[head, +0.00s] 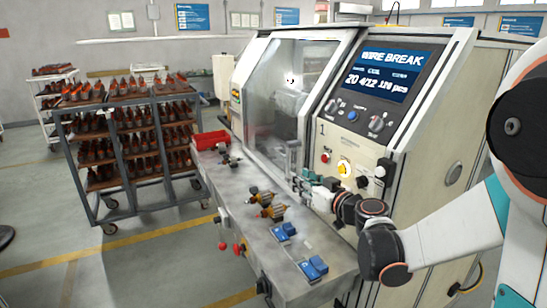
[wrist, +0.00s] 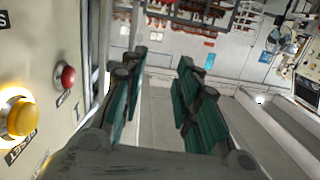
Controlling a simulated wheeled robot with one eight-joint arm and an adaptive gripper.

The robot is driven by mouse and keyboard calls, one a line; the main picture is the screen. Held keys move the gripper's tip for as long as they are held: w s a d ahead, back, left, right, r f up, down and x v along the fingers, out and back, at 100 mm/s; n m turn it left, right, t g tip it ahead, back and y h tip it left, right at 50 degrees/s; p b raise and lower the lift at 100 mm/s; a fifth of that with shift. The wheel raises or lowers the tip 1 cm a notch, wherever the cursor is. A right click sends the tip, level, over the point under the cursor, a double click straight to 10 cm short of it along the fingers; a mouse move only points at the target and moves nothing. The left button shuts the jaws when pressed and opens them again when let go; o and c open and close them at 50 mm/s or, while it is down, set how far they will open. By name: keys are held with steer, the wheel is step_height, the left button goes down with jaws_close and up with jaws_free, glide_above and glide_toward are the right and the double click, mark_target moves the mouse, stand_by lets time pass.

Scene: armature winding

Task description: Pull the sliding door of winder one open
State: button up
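Winder one has a clear sliding door (head: 272,95) in its front, and the door looks shut across the opening. The numeral 1 stands on the panel to the right of it. A grey upright piece (head: 292,158), perhaps the door's handle, shows low by the door's right edge. My gripper (head: 302,182) is just below and right of that piece, low over the bench. In the wrist view my gripper (wrist: 158,100) has its two teal fingers apart, with nothing visible held between them. Whether a finger touches the door cannot be told.
The control panel has a lit yellow button (wrist: 18,118) and red button (wrist: 66,77) close left of my fingers. The bench (head: 265,220) holds armatures (head: 267,203), blue blocks (head: 313,268) and a red bin (head: 210,140). A loaded rack (head: 130,140) stands left; floor before it is free.

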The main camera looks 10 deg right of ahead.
mark_target(290, 160)
steer(key=shift+t+h, duration=0.4)
steer(key=shift+t, duration=0.4)
steer(key=w, duration=0.5)
steer(key=w+b, duration=0.1)
steer(key=w, duration=0.4)
steer(key=w+b, duration=0.1)
steer(key=w, duration=0.4)
steer(key=shift+w+a+f, duration=0.25)
steer(key=shift+w+a, duration=0.05)
steer(key=shift+w, duration=0.05)
jaws_close()
